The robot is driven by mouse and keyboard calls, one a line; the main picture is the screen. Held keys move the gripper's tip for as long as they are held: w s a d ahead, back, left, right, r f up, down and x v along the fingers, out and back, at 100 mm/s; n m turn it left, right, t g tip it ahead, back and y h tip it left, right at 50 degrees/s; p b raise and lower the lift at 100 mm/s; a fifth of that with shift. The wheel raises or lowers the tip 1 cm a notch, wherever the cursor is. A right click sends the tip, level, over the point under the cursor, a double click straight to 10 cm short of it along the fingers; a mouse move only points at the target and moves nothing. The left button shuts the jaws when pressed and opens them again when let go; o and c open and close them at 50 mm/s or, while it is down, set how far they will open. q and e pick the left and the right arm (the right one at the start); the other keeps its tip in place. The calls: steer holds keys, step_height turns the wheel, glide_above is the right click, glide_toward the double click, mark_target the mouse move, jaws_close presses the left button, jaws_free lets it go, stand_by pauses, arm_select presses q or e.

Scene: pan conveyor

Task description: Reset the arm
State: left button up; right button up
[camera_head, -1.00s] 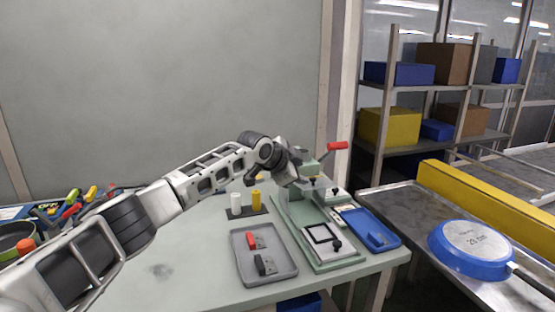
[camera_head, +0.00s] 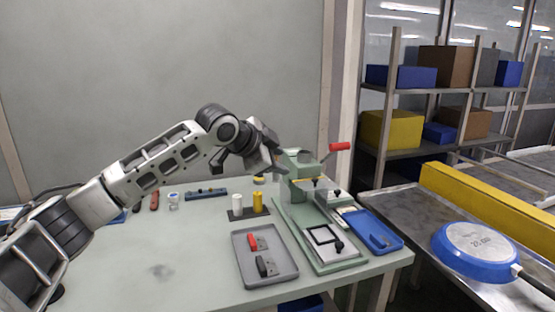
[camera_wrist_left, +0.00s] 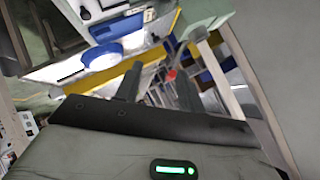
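My left arm reaches in from the left over the green table (camera_head: 150,250) in the head view. Its gripper (camera_head: 250,168) hangs above the back of the table, left of the green press (camera_head: 296,190) with the red handle. In the left wrist view the two dark fingers (camera_wrist_left: 158,82) stand apart with nothing between them, so it is open and empty. The fingertips are small and partly unclear in the head view. My right gripper is in neither view.
A grey tray (camera_head: 243,280) holds a red and a black part. White and yellow cylinders (camera_head: 257,202) stand behind it. A blue tray (camera_head: 362,222) lies right of the press. A blue pan (camera_head: 470,262) lies on the metal conveyor table. The table's left middle is clear.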

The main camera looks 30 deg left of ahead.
arm_select(q)
steer(key=shift+d+f, duration=0.1)
steer(key=s+d+f+n+h, duration=0.1)
steer(key=s+d+f, duration=0.4)
steer(key=f, duration=0.4)
steer(key=s+d+f+g+h, duration=0.1)
steer(key=s+d+f, duration=0.2)
steer(key=d+f, duration=0.4)
steer(key=s+d+f+n+h, duration=0.1)
steer(key=s+d+f, duration=0.3)
steer(key=f, duration=0.6)
steer(key=s+f+n+y, duration=0.1)
steer(key=s+f+n, duration=0.2)
steer(key=s, duration=0.7)
steer(key=s+f+n+y, duration=0.1)
steer(key=s+f+n, duration=0.3)
steer(key=s+f, duration=0.3)
steer(key=s, duration=0.3)
steer(key=shift+s+d+f+t, duration=0.15)
steer(key=shift+s+d+t, duration=0.15)
